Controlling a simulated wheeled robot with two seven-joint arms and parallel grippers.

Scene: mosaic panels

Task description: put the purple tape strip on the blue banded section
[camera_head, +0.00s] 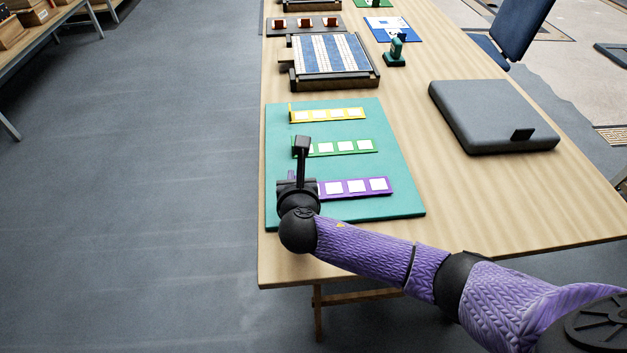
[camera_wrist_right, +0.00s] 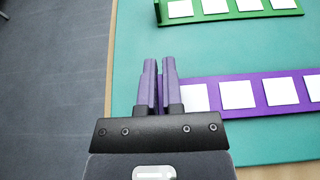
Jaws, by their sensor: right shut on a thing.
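The purple tape strip (camera_head: 354,187) lies on the teal mat (camera_head: 400,205) at its near side, with white squares along it. In the right wrist view the strip (camera_wrist_right: 262,92) runs off to the right from my right gripper (camera_wrist_right: 160,85), whose fingers are shut on a purple part at the strip's left end. In the head view my right gripper (camera_head: 298,182) is over that left end and hides part of it. The blue banded section (camera_head: 325,53) is a blue and white striped panel in a dark frame farther up the table. My left gripper is not in view.
A yellow strip (camera_head: 328,114) and a green strip (camera_head: 345,147) lie on the mat beyond the purple one. A grey case (camera_head: 490,112) lies to the right, and a green tool (camera_head: 395,52) stands right of the panel. Wood between mat and case is clear.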

